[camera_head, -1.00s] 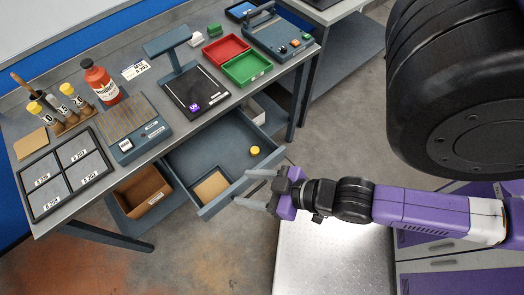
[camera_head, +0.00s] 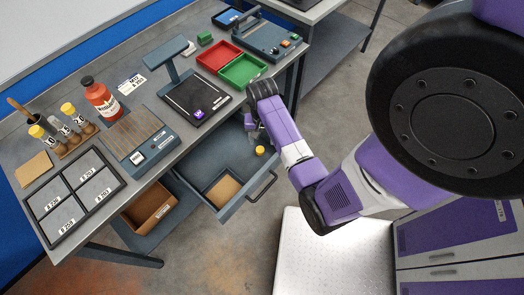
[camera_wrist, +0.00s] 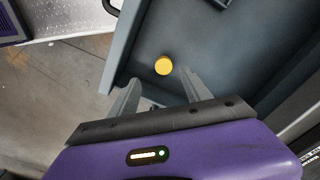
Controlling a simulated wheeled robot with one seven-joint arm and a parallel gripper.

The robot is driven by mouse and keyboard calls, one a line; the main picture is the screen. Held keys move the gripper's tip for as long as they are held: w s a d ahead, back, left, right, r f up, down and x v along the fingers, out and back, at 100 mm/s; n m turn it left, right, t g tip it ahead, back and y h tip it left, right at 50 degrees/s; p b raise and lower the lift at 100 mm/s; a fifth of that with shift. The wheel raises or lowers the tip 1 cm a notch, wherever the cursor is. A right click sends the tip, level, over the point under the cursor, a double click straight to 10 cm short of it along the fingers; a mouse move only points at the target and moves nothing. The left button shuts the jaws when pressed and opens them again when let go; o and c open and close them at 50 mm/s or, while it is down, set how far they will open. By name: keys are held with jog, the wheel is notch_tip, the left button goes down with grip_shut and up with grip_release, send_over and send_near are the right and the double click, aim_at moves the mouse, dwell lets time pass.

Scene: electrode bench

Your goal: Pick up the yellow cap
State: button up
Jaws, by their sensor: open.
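The yellow cap (camera_head: 260,150) lies on the floor of the open grey drawer (camera_head: 215,168), near its right end. In the wrist view the cap (camera_wrist: 163,66) shows beyond my fingertips, close to the right finger and apart from it. My gripper (camera_wrist: 157,88) is open and empty, with its two fingers spread toward the drawer. In the head view my gripper (camera_head: 252,128) is small and partly hidden by my arm, above the back right of the drawer.
A tan pad (camera_head: 222,190) lies in the drawer's left part. The drawer's front handle (camera_head: 264,187) sticks out. Above the drawer, the bench holds a black-topped device (camera_head: 195,103), a red tray (camera_head: 219,55) and a green tray (camera_head: 243,70). An open brown box (camera_head: 148,208) sits below.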

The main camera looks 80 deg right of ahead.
aim_at(260, 149)
jog(key=shift+d, duration=0.1)
jog(key=shift+f, duration=0.85)
jog(key=shift+w+d+f, duration=0.1)
jog(key=shift+w+f, duration=0.1)
jog(key=shift+f, duration=1.25)
jog(key=shift+w+f, duration=0.2)
jog(key=shift+f, duration=1.25)
jog(key=shift+c, duration=0.5)
grip_shut()
